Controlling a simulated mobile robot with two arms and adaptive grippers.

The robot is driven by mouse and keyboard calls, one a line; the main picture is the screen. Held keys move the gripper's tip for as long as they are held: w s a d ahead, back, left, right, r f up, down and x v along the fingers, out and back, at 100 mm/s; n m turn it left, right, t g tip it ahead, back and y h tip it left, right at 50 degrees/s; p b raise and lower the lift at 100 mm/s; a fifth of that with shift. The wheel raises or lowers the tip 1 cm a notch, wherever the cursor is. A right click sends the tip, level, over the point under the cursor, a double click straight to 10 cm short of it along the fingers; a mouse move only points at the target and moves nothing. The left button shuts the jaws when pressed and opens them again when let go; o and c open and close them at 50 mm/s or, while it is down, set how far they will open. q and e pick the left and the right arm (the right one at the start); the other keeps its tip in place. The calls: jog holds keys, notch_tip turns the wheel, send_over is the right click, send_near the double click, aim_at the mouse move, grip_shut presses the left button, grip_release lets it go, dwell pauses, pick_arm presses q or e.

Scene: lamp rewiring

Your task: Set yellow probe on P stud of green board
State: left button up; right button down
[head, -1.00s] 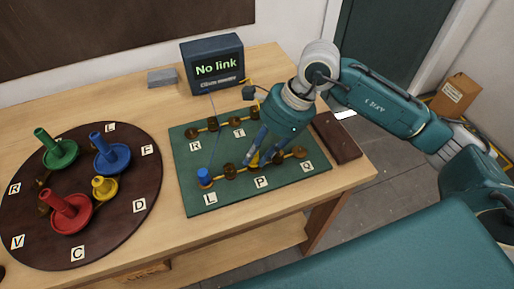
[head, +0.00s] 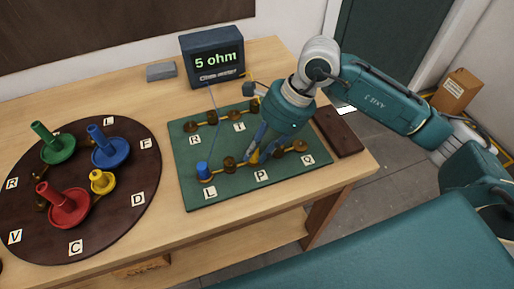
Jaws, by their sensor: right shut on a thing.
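The green board (head: 205,196) lies on the table with brass studs in two rows and letter tiles. My right gripper (head: 257,151) points down over its front row, shut on the yellow probe (head: 254,156). The probe's low end is at the stud behind the P tile (head: 262,176), and it appears to touch it; the fingers partly hide the contact. A blue probe (head: 203,170) stands upright on the stud by the L tile (head: 209,192). The meter (head: 213,58) reads "5 ohm". My left gripper is out of view.
A dark round board (head: 120,205) at left holds green, blue, red and yellow pieces. A grey block (head: 161,72) lies beside the meter. A brown slab (head: 339,132) lies right of the green board. Thin leads run from the meter.

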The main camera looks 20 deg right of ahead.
jog(key=c, duration=1.4)
grip_release()
jog(key=shift+f, duration=0.1)
jog(key=v, duration=1.2)
jog(key=shift+d, duration=0.1)
